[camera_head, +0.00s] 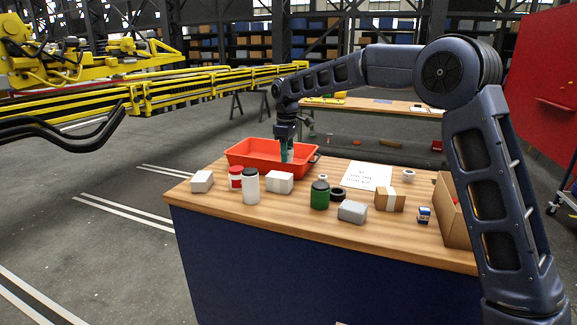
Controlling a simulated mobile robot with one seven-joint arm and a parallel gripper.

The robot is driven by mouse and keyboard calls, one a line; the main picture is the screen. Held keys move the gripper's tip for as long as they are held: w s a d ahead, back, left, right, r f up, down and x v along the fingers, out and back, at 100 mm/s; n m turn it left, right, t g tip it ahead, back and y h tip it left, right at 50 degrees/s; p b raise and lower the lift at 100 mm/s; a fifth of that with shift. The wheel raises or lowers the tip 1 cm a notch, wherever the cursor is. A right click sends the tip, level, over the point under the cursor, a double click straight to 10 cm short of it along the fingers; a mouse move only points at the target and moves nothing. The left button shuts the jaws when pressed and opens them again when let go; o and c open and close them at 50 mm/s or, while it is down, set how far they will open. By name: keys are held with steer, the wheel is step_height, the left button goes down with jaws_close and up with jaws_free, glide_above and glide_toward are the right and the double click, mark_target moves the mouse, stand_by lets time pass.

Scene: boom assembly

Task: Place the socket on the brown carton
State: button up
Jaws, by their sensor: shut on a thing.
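My gripper (284,157) points down at the red tray (246,158) at the back left of the wooden table. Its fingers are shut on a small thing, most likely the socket. The fingers and the tray's front wall hide its shape, and I cannot tell whether it touches the tray floor. The brown carton (397,204) with a pale band across it stands on the right part of the table, to the right of my gripper and nearer the camera. Its top is clear.
A paper sheet (366,176) lies behind the carton. An open cardboard box (455,218) stands at right.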

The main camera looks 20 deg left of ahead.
steer(key=shift+r, duration=0.45)
steer(key=shift+w+d+r, duration=0.1)
steer(key=shift+w+d, duration=0.05)
steer(key=w+d+r+m, duration=0.2)
steer(key=w+d, duration=0.3)
steer(key=d, duration=0.3)
steer(key=w+d+r+m, duration=0.1)
steer(key=w+d+r, duration=0.1)
steer(key=w+d, duration=0.5)
step_height(320, 180, up, 2)
steer(key=m, duration=0.3)
glide_above(391, 190)
step_height(391, 190, down, 19)
steer(key=shift+s+r, duration=0.1)
steer(key=shift+s, duration=0.05)
steer(key=shift+f, duration=0.2)
steer(key=o, duration=1.1)
steer(key=shift+r, duration=0.1)
